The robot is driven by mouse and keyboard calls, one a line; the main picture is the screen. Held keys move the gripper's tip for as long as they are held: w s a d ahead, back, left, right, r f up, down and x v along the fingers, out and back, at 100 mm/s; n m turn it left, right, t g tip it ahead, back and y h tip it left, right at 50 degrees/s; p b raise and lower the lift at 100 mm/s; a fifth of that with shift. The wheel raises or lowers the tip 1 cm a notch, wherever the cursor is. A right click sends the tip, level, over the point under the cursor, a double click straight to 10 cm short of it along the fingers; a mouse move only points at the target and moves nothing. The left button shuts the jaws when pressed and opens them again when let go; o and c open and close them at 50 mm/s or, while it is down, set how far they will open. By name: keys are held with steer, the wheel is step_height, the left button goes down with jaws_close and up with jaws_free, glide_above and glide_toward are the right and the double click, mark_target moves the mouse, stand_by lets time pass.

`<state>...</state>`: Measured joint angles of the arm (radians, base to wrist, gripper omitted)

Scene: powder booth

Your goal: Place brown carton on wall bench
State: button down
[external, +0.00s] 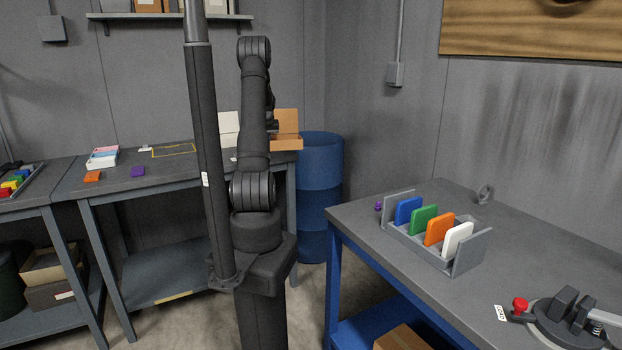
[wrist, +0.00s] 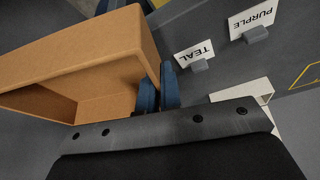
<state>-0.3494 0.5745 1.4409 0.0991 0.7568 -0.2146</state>
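The brown carton (external: 287,143) is an open box at the right end of the wall bench (external: 120,182), partly hidden behind my arm in the external view. It fills the left of the wrist view (wrist: 90,50), tilted in the picture. My gripper (wrist: 158,88) has its two blue fingers close together, with the carton's wall edge between them, so it looks shut on that wall. In the external view the gripper is mostly hidden by the arm. I cannot tell whether the carton touches the bench top.
Name cards TEAL (wrist: 194,52) and PURPLE (wrist: 251,22) stand on the bench. A yellow outline (external: 173,151), white tray (external: 103,158), orange block (external: 92,177) and purple block (external: 138,171) are left of my arm. A white box (external: 228,128) and blue drum (external: 322,165) are near the carton.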

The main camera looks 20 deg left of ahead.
steer(key=s+a+r+n, duration=0.15)
steer(key=s+a, duration=0.45)
steer(key=a, duration=0.6)
steer(key=s+a+r+n+y, duration=0.1)
steer(key=s+a+r, duration=0.1)
steer(key=s+a, duration=0.65)
steer(key=s+a+r+n, duration=0.1)
steer(key=s+a+r, duration=0.15)
steer(key=a, duration=1.25)
steer(key=shift+g, duration=0.3)
steer(key=s+a+f, duration=0.2)
steer(key=a, duration=0.1)
steer(key=s+a+f, duration=0.2)
steer(key=a, duration=0.1)
steer(key=s+a+f, duration=0.3)
steer(key=shift+a, duration=0.2)
steer(key=shift+s+a+f, duration=0.15)
steer(key=shift+a+f, duration=0.15)
steer(key=shift+a, duration=0.05)
steer(key=shift+f, duration=1.95)
steer(key=shift+f, duration=0.1)
steer(key=c, duration=2)
jaws_free()
steer(key=shift+f, duration=0.15)
steer(key=o, duration=0.4)
